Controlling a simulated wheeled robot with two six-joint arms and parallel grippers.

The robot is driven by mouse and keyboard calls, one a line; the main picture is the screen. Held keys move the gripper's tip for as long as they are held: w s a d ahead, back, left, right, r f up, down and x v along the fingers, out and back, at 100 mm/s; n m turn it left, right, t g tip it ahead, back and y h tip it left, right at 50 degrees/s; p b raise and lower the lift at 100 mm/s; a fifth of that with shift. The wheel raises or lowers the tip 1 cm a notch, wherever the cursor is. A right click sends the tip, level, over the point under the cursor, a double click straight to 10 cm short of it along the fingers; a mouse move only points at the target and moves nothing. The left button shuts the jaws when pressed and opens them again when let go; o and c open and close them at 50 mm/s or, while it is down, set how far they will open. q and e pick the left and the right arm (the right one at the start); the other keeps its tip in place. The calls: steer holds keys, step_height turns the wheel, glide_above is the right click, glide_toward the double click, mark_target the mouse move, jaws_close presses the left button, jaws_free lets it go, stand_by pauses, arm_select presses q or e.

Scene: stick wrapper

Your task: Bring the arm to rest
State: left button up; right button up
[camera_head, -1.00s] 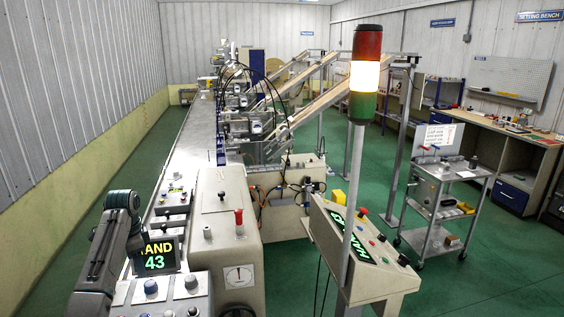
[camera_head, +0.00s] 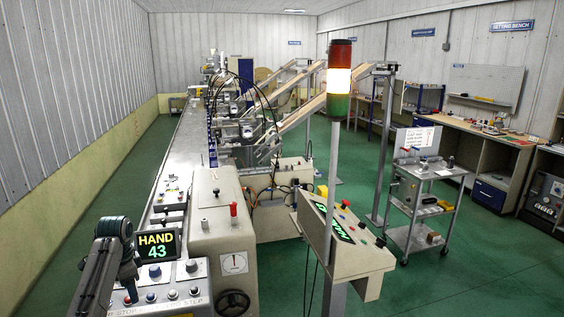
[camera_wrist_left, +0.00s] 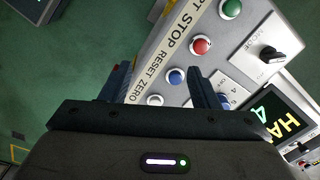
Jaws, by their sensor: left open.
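My left arm comes in from the lower left in the head view. Its dark wrist hangs beside the button panel (camera_head: 168,296), and the fingers are small and hard to make out there. In the left wrist view my left gripper (camera_wrist_left: 165,86) has two dark fingers spread apart with nothing between them. Beyond the fingers is the panel with a blue button (camera_wrist_left: 177,76), a red button (camera_wrist_left: 201,46) and a green button (camera_wrist_left: 231,8). I cannot tell how far the fingers are from the panel. My right gripper is not in view.
A display (camera_head: 158,245) reading HAND 43 stands beside my left wrist. A long machine bed (camera_head: 180,150) runs back from the panel. A signal tower (camera_head: 339,80) rises over a sloped console (camera_head: 345,240). A trolley (camera_head: 425,200) stands at the right. Green floor (camera_head: 470,270) is clear at lower right.

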arm_select(q)
steer(key=s+d+f+n+t, duration=0.1)
steer(key=s+d+f+n, duration=0.1)
steer(key=s+d+f, duration=0.5)
steer(key=s+d+f+n+t, duration=0.1)
steer(key=s+d+f+n, duration=0.1)
steer(key=s+f, duration=0.9)
steer(key=s+d+r+n+t, duration=0.1)
steer(key=s+d+r+n, duration=0.2)
steer(key=s, duration=1)
steer(key=s+d+r+n+t, duration=0.1)
steer(key=s+d+r, duration=0.35)
steer(key=s, duration=0.85)
steer(key=a+f+g+b, duration=0.3)
steer(key=f+b, duration=0.5)
steer(key=f, duration=3)
steer(key=s+a+f+b, duration=0.1)
steer(key=s+f+b, duration=0.2)
steer(key=s+f, duration=0.6)
steer(key=s+a+f+n+b, duration=0.1)
steer(key=s+f+b, duration=0.2)
steer(key=s+f, duration=0.6)
step_height(320, 180, down, 8)
steer(key=shift+s+r, duration=0.1)
steer(key=shift+s, duration=0.1)
